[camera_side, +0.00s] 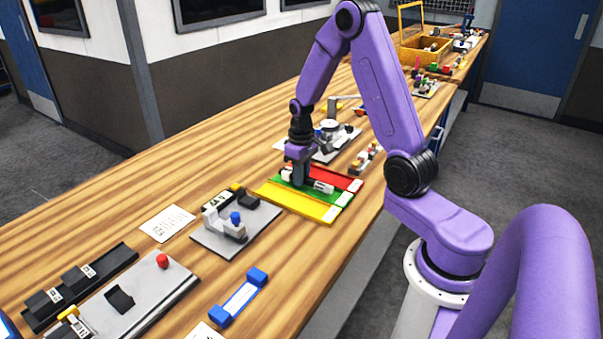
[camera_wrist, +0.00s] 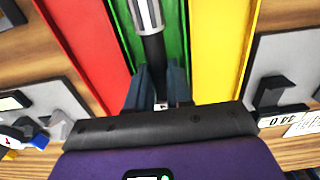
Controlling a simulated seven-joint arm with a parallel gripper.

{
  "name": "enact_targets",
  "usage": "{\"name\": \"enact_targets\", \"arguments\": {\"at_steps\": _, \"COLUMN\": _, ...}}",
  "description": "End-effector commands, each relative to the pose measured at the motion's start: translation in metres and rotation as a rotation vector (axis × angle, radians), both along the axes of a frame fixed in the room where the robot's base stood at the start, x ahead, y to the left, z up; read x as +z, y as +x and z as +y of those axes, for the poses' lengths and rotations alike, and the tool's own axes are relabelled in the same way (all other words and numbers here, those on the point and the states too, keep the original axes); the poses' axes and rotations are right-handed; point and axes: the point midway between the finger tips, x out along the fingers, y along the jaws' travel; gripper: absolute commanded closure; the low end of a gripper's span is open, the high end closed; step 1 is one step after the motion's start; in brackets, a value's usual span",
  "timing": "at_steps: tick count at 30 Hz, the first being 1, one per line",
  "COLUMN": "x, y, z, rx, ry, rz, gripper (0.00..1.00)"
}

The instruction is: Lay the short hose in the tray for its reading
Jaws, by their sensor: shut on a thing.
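The short hose, dark with a pale grey metal end (camera_wrist: 147,14), is between the fingers of my gripper (camera_wrist: 157,84), which is shut on it. In the side view my gripper (camera_side: 301,180) points down over the green tray, and the hose's pale end (camera_side: 322,187) sticks out to the right. The green tray (camera_wrist: 174,25) lies between the red tray (camera_wrist: 88,40) and the yellow tray (camera_wrist: 222,50). The side view also shows the yellow tray (camera_side: 300,204) nearest and the red tray (camera_side: 339,178) farthest. I cannot tell whether the hose touches the green tray's floor.
A grey plate with a blue-knobbed fixture (camera_side: 235,224) stands just left of the trays. Another plate with instruments (camera_side: 330,135) stands behind them. A blue-ended holder (camera_side: 239,298) lies in front. Bare wood shows around the white card (camera_side: 167,223).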

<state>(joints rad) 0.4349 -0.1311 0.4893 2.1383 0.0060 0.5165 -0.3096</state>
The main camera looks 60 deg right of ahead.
Motion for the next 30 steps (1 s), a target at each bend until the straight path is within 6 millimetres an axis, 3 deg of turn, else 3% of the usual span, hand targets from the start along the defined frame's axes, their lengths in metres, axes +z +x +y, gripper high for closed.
{"name": "enact_targets", "arguments": {"at_steps": 13, "x": -0.008, "y": 0.000, "z": 0.000, "rx": 0.000, "ry": 0.000, "rz": 0.000, "gripper": 1.00}}
{"name": "enact_targets", "arguments": {"at_steps": 14, "x": -0.008, "y": 0.000, "z": 0.000, "rx": 0.000, "ry": 0.000, "rz": -0.001, "gripper": 0.70}}
{"name": "enact_targets", "arguments": {"at_steps": 15, "x": -0.007, "y": 0.000, "z": 0.000, "rx": 0.000, "ry": 0.000, "rz": -0.001, "gripper": 0.57}}
{"name": "enact_targets", "arguments": {"at_steps": 16, "x": -0.007, "y": 0.000, "z": 0.000, "rx": 0.000, "ry": 0.000, "rz": -0.001, "gripper": 0.50}}
{"name": "enact_targets", "arguments": {"at_steps": 30, "x": 0.005, "y": 0.001, "z": 0.000, "rx": 0.001, "ry": -0.001, "rz": -0.003, "gripper": 0.50}}
